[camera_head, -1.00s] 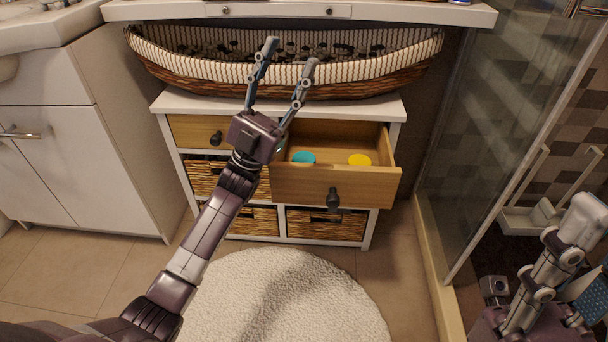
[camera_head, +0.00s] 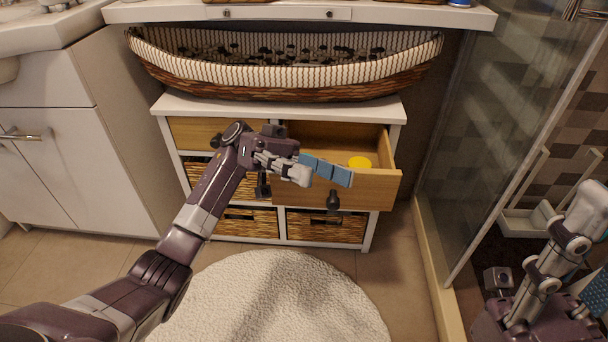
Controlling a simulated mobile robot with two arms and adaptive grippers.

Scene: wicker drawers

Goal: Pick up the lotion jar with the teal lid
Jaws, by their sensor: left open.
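The open drawer (camera_head: 375,188) sticks out of the top right of the white cabinet. The teal lid cannot be seen now; my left gripper covers the part of the drawer where it showed earlier. My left gripper (camera_head: 318,172) is turned sideways over the drawer's left part and front edge, with its blue-padded finger pointing right. It is open, and I see nothing held in it. My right gripper (camera_head: 590,285) is partly in view at the lower right edge; its jaws cannot be made out.
A yellow lid (camera_head: 359,163) sits in the drawer, right of my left gripper. A long wicker basket (camera_head: 290,88) stands on the cabinet top (camera_head: 180,103) behind. A glass shower panel (camera_head: 490,130) is at the right. A white rug (camera_head: 270,300) lies in front.

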